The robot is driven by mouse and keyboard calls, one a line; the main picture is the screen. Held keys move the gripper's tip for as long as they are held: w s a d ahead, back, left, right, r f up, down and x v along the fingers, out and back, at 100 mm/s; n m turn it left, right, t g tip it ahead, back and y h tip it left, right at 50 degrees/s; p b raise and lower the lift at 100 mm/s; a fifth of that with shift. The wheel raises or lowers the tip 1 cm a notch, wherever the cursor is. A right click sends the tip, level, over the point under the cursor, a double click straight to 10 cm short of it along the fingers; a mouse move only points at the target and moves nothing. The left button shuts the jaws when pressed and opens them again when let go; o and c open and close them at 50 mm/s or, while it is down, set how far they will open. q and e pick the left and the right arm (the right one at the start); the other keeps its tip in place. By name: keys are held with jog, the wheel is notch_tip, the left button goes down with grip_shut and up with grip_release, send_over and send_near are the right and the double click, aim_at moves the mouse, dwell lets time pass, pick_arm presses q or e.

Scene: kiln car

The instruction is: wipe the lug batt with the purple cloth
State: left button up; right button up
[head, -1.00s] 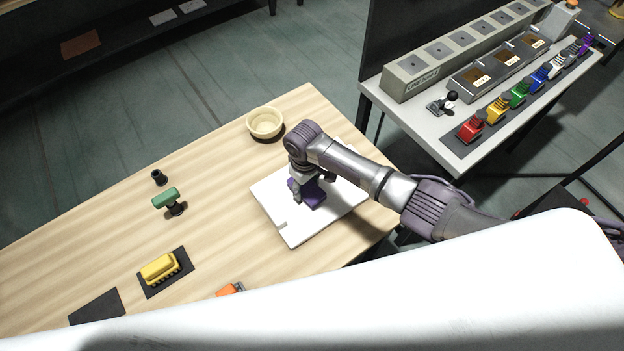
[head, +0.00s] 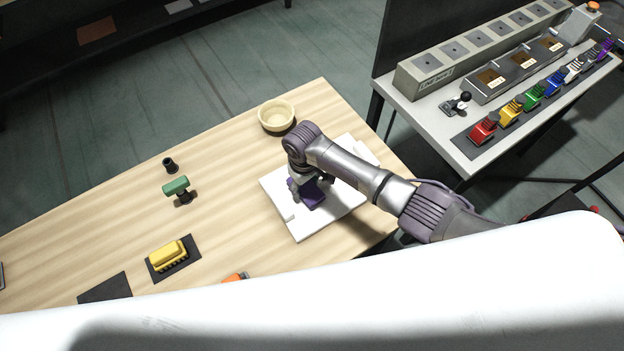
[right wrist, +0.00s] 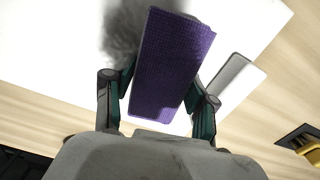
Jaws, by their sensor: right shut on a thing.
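The lug batt (head: 328,221) is a white slab with raised lugs at its edges, lying flat near the right end of the wooden table. My right gripper (head: 306,188) is over the middle of the batt, shut on the purple cloth (head: 313,195). In the right wrist view the cloth (right wrist: 170,65) sits between the two fingers (right wrist: 158,105), over the white batt (right wrist: 50,60). A dark grey smudge (right wrist: 122,28) shows on the batt beside the cloth. One lug (right wrist: 236,82) is to the right of the cloth. My left gripper is not in view.
A cream bowl (head: 276,116) stands behind the batt. A green-handled tool (head: 177,187), a small black piece (head: 170,164) and a yellow brush (head: 168,256) on a dark pad are to the left. An orange thing (head: 236,277) is partly hidden in front.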

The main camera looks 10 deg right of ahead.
jog(key=shift+s+a, duration=0.35)
jog(key=shift+a, duration=0.55)
jog(key=shift+d, duration=0.15)
jog(key=shift+w+d+p, duration=0.1)
jog(key=shift+w+d, duration=0.2)
jog(key=shift+d, duration=0.4)
jog(key=shift+w+d+p, duration=0.15)
jog(key=shift+w+d, duration=0.15)
jog(key=shift+d, duration=0.45)
jog(key=shift+w+d+p, duration=0.1)
jog(key=shift+w+d, duration=0.2)
jog(key=shift+d, duration=0.5)
jog(key=shift+w+d, duration=0.3)
jog(key=shift+d, duration=0.45)
jog(key=shift+w+d, duration=0.35)
jog(key=shift+d, duration=0.45)
jog(key=shift+w+d, duration=0.3)
jog(key=shift+d, duration=0.45)
